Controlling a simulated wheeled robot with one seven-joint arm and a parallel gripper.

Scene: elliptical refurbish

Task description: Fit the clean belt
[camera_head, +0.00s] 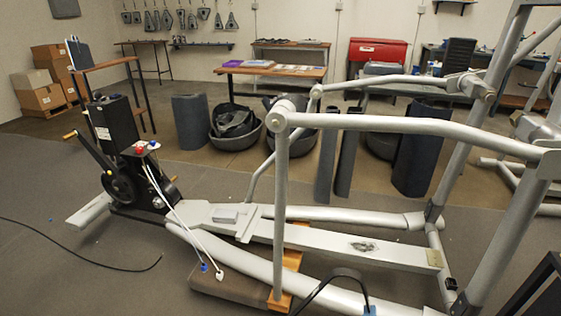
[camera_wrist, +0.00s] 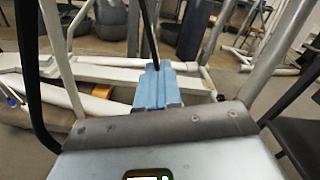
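My gripper's blue fingers (camera_wrist: 157,88) are closed together around a thin black band, which looks like the clean belt (camera_wrist: 30,75). The belt runs up from between the fingers and loops down at the left of the wrist view. In the head view, a curved piece of the belt (camera_head: 325,283) and one blue fingertip (camera_head: 369,309) show at the bottom edge. The elliptical's drive unit stands at left, with a black box (camera_head: 114,124), a dark round wheel (camera_head: 121,184) and a crank arm (camera_head: 93,158). My gripper is well apart from it, near the frame's rear end.
The elliptical's grey rails (camera_head: 330,245) and tall bars (camera_head: 405,124) lie around my gripper. White and blue-tipped cables (camera_head: 180,215) hang from the drive unit. A black cable (camera_head: 90,260) lies on the floor at left. Tables and bins (camera_head: 236,132) stand behind.

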